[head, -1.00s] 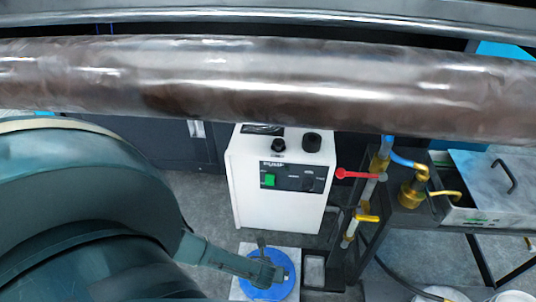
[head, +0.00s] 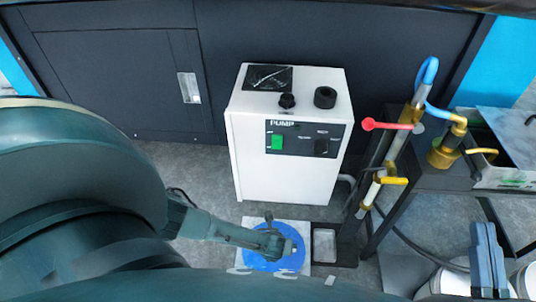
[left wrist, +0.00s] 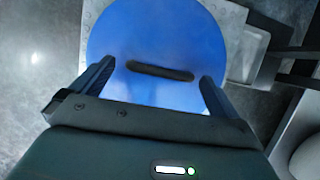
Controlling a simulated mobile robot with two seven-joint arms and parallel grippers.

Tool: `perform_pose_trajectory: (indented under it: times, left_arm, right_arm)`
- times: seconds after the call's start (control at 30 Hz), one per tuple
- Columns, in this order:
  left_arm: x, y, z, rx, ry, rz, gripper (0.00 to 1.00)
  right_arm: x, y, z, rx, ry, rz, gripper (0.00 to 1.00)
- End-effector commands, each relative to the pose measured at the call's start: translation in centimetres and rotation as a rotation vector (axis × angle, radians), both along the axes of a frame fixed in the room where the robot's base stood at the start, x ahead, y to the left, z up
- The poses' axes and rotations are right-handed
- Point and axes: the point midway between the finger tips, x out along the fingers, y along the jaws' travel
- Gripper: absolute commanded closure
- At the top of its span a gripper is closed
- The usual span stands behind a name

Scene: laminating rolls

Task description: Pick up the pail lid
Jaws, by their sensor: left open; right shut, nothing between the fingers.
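The blue round pail lid (head: 266,264) lies on a pale square plate (head: 306,232) on the floor in front of the pump box. In the left wrist view the lid (left wrist: 155,32) fills the upper middle, with a dark bar-like handle (left wrist: 160,71) across it. My left gripper (head: 279,237) is over the lid and hides part of it. In the left wrist view its fingers (left wrist: 157,76) are open, one on each side of the handle; contact cannot be told.
The white pump box (head: 285,170) stands behind the lid. A small metal tray (head: 325,245) lies right beside the plate. Pipes with a red valve lever (head: 388,125) and a yellow one (head: 393,180) rise to the right. A white pail (head: 440,285) stands at the lower right.

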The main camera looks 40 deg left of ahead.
Motion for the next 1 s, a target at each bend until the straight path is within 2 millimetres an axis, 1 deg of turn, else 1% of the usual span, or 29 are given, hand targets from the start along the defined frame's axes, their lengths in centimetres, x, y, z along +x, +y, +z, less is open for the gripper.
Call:
perform_pose_trajectory:
  times: [0.03, 0.2, 0.47, 0.9, 0.93, 1.0]
  left_arm:
    - [0.2, -0.3, -0.9, -0.001, -0.001, -0.002, 0.00]
    - [0.4, -0.5, -1.2, -0.002, 0.000, -0.003, 0.00]
    - [0.4, -0.5, -1.1, -0.001, 0.000, -0.004, 0.01]
    - [0.4, -0.5, -1.1, -0.001, 0.000, -0.004, 0.37]
    - [0.4, -0.5, -1.1, -0.001, 0.000, -0.004, 0.39]
    - [0.4, -0.4, -1.1, -0.001, 0.000, -0.004, 0.40]
  right_arm:
    - [0.2, -0.1, 0.3, -0.006, -0.055, 0.000, 1.00]
    - [0.4, -0.2, 1.7, -0.016, -0.144, 0.002, 1.00]
    - [0.4, -0.2, 2.0, -0.016, -0.152, 0.001, 1.00]
    - [0.4, -0.2, 1.9, -0.017, -0.150, 0.001, 1.00]
    - [0.4, -0.2, 1.9, -0.017, -0.150, 0.001, 1.00]
    - [0.4, -0.2, 1.9, -0.017, -0.150, 0.001, 1.00]
